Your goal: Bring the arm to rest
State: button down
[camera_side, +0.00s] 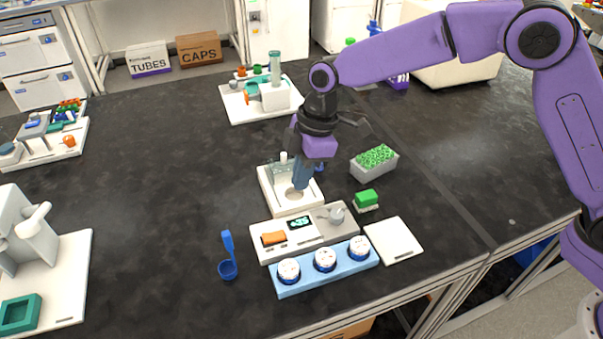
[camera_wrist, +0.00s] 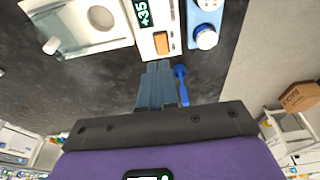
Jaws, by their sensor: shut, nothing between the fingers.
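My purple arm reaches in from the right in the side view. My gripper (camera_side: 300,188) points down with its fingers together, in front of or over the white station with a round recess (camera_side: 291,208). In the wrist view the blue-grey fingers of my gripper (camera_wrist: 157,70) are closed and hold nothing. I cannot tell exactly how high the fingertips are above the bench.
Nearby are a device with a display (camera_side: 300,237), a blue rack (camera_side: 327,271) with white-topped jars, a blue scoop (camera_side: 228,262), a grey box of green pieces (camera_side: 374,162), a green block (camera_side: 366,199) and a white plate (camera_side: 393,240).

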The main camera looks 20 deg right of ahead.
jog(key=s+d+r+m+h, duration=0.1)
jog(key=s+d+r+m, duration=0.1)
jog(key=s+d, duration=1.3)
jog(key=s+d+r+m+h, duration=0.1)
jog(key=s+d+r+m, duration=0.2)
jog(key=s+d, duration=1.2)
jog(key=shift+d, duration=0.45)
jog(key=shift+r, duration=0.15)
